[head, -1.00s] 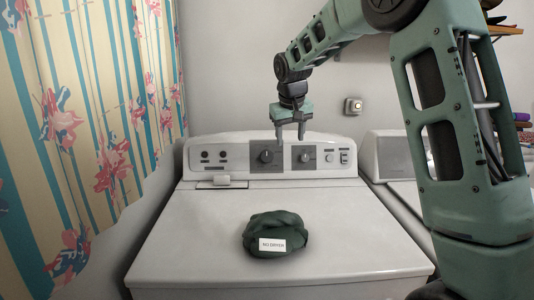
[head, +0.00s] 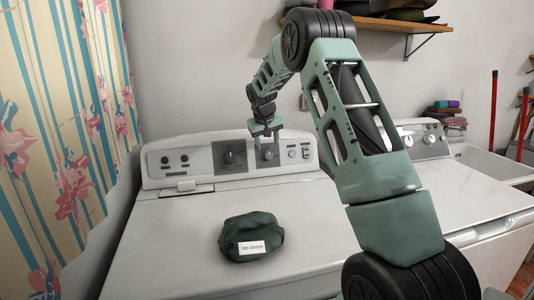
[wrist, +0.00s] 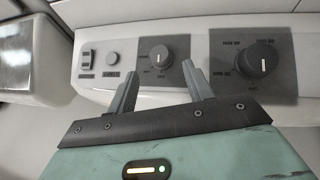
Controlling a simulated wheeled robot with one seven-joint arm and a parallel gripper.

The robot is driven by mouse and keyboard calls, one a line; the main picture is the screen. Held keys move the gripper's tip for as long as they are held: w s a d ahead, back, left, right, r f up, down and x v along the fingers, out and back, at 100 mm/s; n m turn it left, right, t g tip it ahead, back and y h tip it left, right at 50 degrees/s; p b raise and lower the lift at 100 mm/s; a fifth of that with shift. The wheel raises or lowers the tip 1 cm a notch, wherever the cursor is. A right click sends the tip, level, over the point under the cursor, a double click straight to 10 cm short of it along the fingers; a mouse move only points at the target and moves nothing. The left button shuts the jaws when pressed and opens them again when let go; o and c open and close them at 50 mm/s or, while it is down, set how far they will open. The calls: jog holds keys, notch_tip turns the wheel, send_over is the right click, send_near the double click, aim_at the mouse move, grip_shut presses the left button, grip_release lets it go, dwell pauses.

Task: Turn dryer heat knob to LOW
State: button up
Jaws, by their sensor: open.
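The white dryer (head: 180,240) has a back panel with two dark knobs on grey plates. The smaller knob (head: 269,152) is on the right in the head view; it shows left of centre in the wrist view (wrist: 159,56), its pale pointer mark near upright there. The larger knob (head: 233,156) is beside it, on the right in the wrist view (wrist: 257,60). Their lettering is too small to read surely. My gripper (head: 267,147) is open and empty, in front of the smaller knob; its fingers (wrist: 160,70) appear either side of it. Contact cannot be told.
A dark green cloth bundle (head: 251,238) with a white label lies on the dryer top. A floral curtain (head: 60,130) hangs at the left. A second machine (head: 418,140) and a sink (head: 495,160) stand at the right. A shelf (head: 380,24) is above.

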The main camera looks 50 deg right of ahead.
aim_at(269, 154)
jog(key=x, duration=0.6)
jog(key=shift+d+f+p, duration=0.1)
jog(key=shift+f+p, duration=0.1)
jog(key=shift+p, duration=0.2)
jog(key=c, duration=1)
jog(key=shift+o, duration=0.2)
